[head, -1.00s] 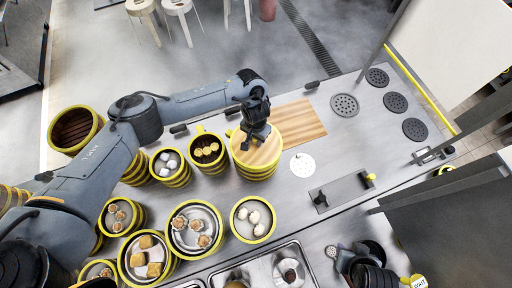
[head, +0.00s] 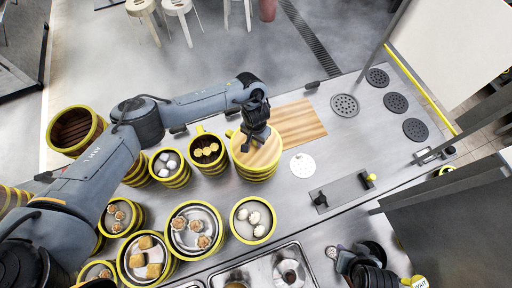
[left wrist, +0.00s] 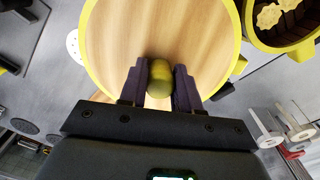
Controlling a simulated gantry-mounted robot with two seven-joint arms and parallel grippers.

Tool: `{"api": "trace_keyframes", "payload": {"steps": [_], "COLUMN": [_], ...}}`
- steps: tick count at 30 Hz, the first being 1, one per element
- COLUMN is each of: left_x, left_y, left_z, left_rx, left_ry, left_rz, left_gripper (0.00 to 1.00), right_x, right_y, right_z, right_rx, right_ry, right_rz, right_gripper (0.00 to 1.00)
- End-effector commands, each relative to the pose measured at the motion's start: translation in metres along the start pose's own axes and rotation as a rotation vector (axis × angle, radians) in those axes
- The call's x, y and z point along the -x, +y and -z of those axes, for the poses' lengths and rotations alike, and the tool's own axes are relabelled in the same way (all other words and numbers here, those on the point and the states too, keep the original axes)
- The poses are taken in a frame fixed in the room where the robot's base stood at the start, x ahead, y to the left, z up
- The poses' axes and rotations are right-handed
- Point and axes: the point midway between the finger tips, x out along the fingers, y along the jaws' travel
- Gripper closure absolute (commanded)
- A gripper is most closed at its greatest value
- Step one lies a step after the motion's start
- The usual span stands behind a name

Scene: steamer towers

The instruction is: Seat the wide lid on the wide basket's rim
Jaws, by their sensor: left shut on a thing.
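The wide lid (head: 245,151) is a round wooden disc with a yellow rim. It sits on top of the wide basket (head: 256,176), whose yellow-banded side shows below it; from above I cannot tell whether it is fully seated. My left gripper (head: 257,142) is over the lid. In the left wrist view the lid (left wrist: 125,45) fills the upper middle, and my left gripper (left wrist: 161,85) is shut on its rounded olive-yellow knob (left wrist: 159,68). My right gripper (head: 345,258) is at the lower right near the counter's front edge, partly cut off, its jaws unclear.
Open baskets of food, such as one with yellow pieces (head: 208,150) and one with white buns (head: 253,220), stand close left and in front. A wooden board (head: 298,124) lies behind right. A white perforated disc (head: 302,165) and a dark plate (head: 341,194) lie to the right.

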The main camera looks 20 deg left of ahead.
Motion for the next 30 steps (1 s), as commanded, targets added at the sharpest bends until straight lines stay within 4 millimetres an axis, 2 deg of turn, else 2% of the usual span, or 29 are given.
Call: {"api": "trace_keyframes", "payload": {"steps": [30], "left_x": [-0.011], "left_y": [0.0], "left_z": [0.0], "left_rx": [0.0], "left_ry": [0.001], "left_rz": [-0.001], "left_gripper": [1.0], "right_x": [-0.004], "right_y": [0.0], "right_z": [-0.001], "right_rx": [0.0], "right_ry": [0.0], "right_rz": [0.0], "right_gripper": [0.72]}}
